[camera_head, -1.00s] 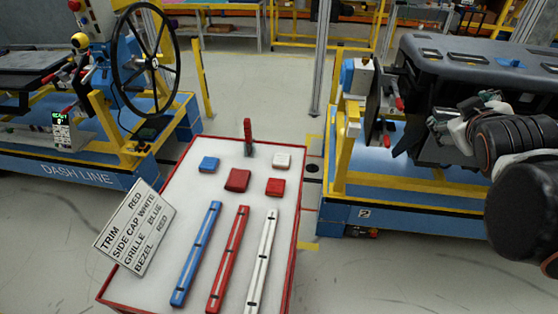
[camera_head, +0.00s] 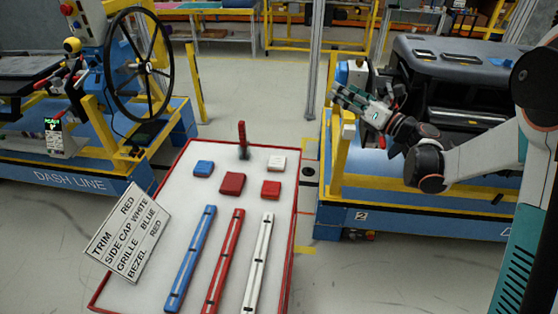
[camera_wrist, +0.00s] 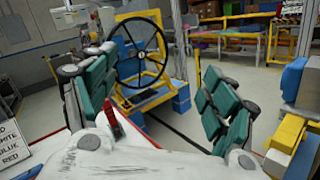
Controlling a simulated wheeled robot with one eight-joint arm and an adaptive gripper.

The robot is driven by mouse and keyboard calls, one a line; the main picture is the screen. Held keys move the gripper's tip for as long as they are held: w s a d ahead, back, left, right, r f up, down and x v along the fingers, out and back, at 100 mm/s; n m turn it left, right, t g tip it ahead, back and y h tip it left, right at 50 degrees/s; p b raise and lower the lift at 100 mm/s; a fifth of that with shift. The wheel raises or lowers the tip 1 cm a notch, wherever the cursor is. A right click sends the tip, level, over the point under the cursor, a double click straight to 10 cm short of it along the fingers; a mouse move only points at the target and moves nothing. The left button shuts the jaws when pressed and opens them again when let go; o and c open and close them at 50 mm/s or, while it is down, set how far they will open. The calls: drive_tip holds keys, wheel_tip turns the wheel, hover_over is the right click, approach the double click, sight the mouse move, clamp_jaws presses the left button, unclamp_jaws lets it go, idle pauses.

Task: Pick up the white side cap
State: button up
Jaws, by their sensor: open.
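The white side cap (camera_head: 277,162) is a small white block at the far right corner of the red-rimmed white table (camera_head: 150,205). My gripper (camera_head: 352,102) is to the right of the cap and raised, in front of the blue-and-yellow stand, with its fingers pointing left. In the wrist view my gripper (camera_wrist: 160,95) has its two green-padded fingers spread wide apart with nothing between them. I cannot make out the side cap in the wrist view.
Red blocks (camera_head: 271,189) and a blue block (camera_head: 204,168) lie near the cap. A red upright piece (camera_head: 242,140) stands at the far edge. Blue, red and white strips (camera_head: 258,262) lie nearer. A yellow post (camera_head: 336,165) rises between table and dashboard (camera_head: 450,70).

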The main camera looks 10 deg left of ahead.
wheel_tip(320, 180, down, 11)
drive_tip(key=s+a+n+g+y, duration=0.1)
drive_tip(key=s+a+n+g, duration=0.15)
drive_tip(key=n+g, duration=0.25)
drive_tip(key=n+g+h, duration=0.1)
drive_tip(key=n+g, duration=0.3)
drive_tip(key=n, duration=0.1)
approach(282, 162)
drive_tip(key=shift+b+x, duration=2.2)
drive_tip(key=shift+x, duration=2.5)
drive_tip(key=c, duration=1.2)
